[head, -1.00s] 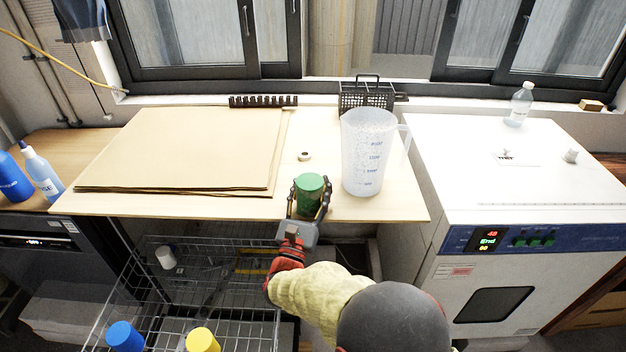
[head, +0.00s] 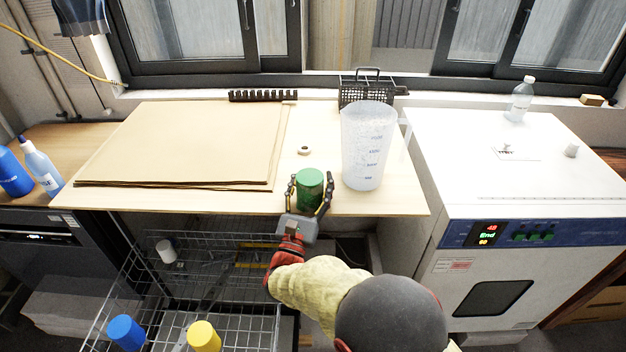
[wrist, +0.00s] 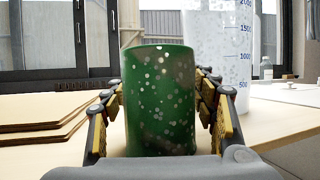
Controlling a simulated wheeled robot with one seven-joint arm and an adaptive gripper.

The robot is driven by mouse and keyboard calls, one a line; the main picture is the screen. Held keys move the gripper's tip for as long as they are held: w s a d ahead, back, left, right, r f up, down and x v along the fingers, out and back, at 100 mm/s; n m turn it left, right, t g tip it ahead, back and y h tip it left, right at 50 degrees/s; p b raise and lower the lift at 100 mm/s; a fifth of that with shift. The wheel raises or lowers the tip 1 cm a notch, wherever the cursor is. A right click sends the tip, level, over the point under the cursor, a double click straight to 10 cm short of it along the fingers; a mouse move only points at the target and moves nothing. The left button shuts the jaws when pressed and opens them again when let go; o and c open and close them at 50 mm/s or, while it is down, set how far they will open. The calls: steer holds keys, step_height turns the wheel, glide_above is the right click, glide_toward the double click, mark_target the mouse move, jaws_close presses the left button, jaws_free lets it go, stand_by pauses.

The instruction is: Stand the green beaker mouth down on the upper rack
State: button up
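The green beaker (head: 310,189) stands upright on the wooden bench top near its front edge. It also shows in the wrist view (wrist: 160,100), with pale speckles on its side. I cannot tell for sure whether its mouth is up or down. My gripper (head: 308,190) is open, with one finger on each side of the beaker; the wrist view shows gaps beside it. The upper wire rack (head: 240,313) sticks out low at the front left, below bench height. A blue cylinder (head: 126,334) and a yellow cylinder (head: 204,337) stand on it.
A large clear measuring jug (head: 366,150) stands close right of the beaker. Brown sheets (head: 185,145) cover the bench's left part. A small ring (head: 303,150) lies behind the beaker. A white oven (head: 500,220) stands at right; a small white cup (head: 166,251) sits low at left.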

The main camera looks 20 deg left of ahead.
mark_target(306, 203)
steer(key=shift+o, duration=1.4)
steer(key=v, duration=1.2)
steer(key=shift+s, duration=0.1)
